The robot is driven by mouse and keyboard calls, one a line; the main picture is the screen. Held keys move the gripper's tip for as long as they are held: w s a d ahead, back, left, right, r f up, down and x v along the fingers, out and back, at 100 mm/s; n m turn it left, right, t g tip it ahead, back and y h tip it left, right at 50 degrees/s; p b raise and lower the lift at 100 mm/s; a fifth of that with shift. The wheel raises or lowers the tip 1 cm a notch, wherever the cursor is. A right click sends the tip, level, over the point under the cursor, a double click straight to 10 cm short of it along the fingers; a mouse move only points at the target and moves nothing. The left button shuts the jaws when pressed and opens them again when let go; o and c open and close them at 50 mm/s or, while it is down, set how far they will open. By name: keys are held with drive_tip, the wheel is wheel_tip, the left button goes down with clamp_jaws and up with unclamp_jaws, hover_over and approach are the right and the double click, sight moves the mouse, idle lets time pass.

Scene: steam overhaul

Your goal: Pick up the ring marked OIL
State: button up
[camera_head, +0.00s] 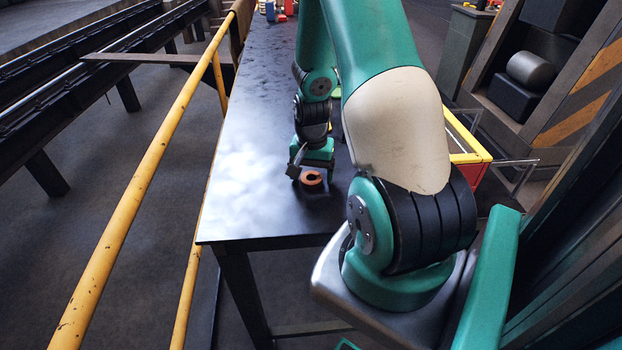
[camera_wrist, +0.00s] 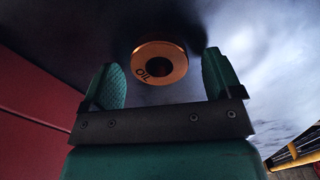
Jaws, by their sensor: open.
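The ring marked OIL (camera_wrist: 172,54) is an orange-copper ring with a dark centre, lying flat on the dark table top. Its black letters OIL show in the wrist view. In the head view the ring (camera_head: 311,178) lies near the table's front end, just beside my gripper (camera_head: 312,168). In the wrist view my gripper (camera_wrist: 163,82) is open, with one green finger on each side of the ring in the picture. Nothing is between the fingers that I can see them touch. The ring appears beyond the fingertips; the exact height gap cannot be told.
The dark table (camera_head: 235,170) is bare around the ring. A yellow railing (camera_head: 150,165) runs along its left side. A red and yellow container (camera_head: 470,165) stands to the right, partly behind my arm. Small red and blue items (camera_head: 279,12) stand at the far end.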

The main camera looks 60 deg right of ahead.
drive_tip(key=shift+f, duration=0.2)
drive_tip(key=c, duration=1.1)
drive_tip(key=shift+c, duration=0.2)
drive_tip(key=shift+r, duration=0.2)
